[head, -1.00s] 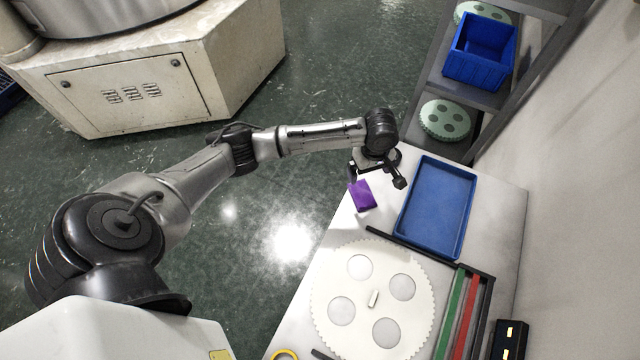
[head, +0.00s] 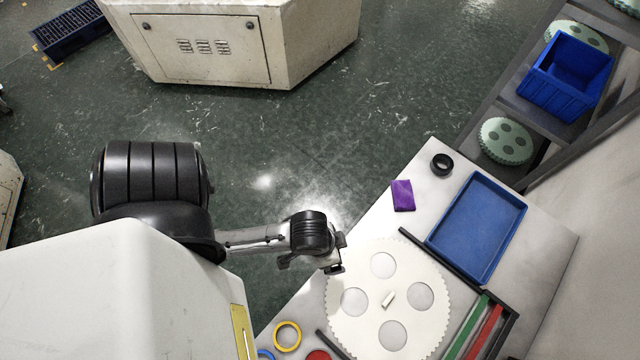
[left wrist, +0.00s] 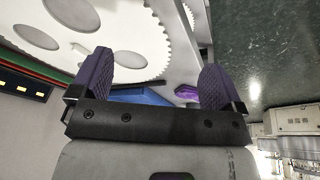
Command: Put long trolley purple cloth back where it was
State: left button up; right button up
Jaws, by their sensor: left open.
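The purple cloth (head: 403,195) lies flat on the white table top (head: 437,216), near its left edge and left of the blue tray. In the left wrist view the cloth (left wrist: 187,92) shows small and far off between the fingers. My left gripper (head: 334,268) is beside the white toothed disc, at the table's left edge, well apart from the cloth. In the left wrist view its two dark purple-grey fingers (left wrist: 155,82) are spread with nothing between them. My right gripper is not in view.
A blue tray (head: 478,228) lies right of the cloth and a black ring (head: 442,164) behind it. A large toothed disc (head: 388,300) fills the table's middle. Yellow ring (head: 287,336) is at the front. A shelf with a blue bin (head: 563,78) stands at the back right.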

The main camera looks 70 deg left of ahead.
pick_arm(q)
jog(key=s, duration=0.1)
jog(key=s+a+r+m, duration=0.1)
jog(key=shift+s+a+y, duration=0.25)
jog(key=shift+s+y, duration=0.05)
jog(key=shift+y, duration=0.1)
